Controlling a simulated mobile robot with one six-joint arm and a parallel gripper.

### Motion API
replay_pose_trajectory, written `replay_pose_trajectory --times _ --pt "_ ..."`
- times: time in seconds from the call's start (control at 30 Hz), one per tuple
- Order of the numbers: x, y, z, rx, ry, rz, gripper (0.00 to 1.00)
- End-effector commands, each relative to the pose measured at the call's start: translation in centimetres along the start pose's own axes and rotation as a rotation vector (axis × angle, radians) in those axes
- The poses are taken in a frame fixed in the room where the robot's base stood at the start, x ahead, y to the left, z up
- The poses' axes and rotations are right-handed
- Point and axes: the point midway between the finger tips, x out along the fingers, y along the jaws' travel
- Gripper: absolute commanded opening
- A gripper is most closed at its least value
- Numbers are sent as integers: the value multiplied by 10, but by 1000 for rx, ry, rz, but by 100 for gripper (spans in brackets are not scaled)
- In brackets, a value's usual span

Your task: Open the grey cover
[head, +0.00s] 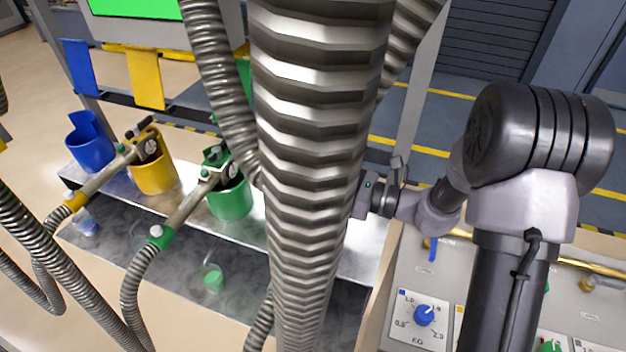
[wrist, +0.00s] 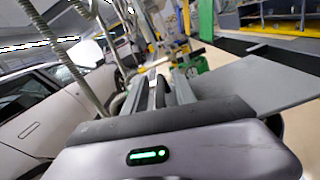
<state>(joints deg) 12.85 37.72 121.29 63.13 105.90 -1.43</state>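I cannot make out a grey cover for certain in either view. A flat grey panel (wrist: 262,78) lies to the right of my gripper in the wrist view; I cannot tell whether it is the cover or a bench surface. My gripper (head: 362,196) is partly behind the thick ribbed hose in the head view, above the metal bench. In the wrist view my gripper's fingers (wrist: 165,84) point away from the camera, and no object shows clearly held between them. How far apart the fingertips are is unclear.
A thick ribbed hose (head: 318,150) crosses the middle of the head view. Blue (head: 90,150), yellow (head: 153,176) and green (head: 231,203) holders stand on the metal bench, with nozzles on hoses. A dial panel (head: 424,316) is at lower right. A car (wrist: 40,115) is at left.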

Motion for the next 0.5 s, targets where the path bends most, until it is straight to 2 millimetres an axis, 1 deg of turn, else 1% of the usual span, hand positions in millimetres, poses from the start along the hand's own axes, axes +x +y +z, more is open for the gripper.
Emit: replay_pose_trajectory --times 0.1,0.13,0.2,0.3,0.5 --pt "0 0 0 0 0 0 33" --pt "0 0 0 0 0 0 31" --pt "0 0 0 0 0 0 17" --pt "0 0 0 0 0 0 0" --pt "0 0 0 0 0 0 0"
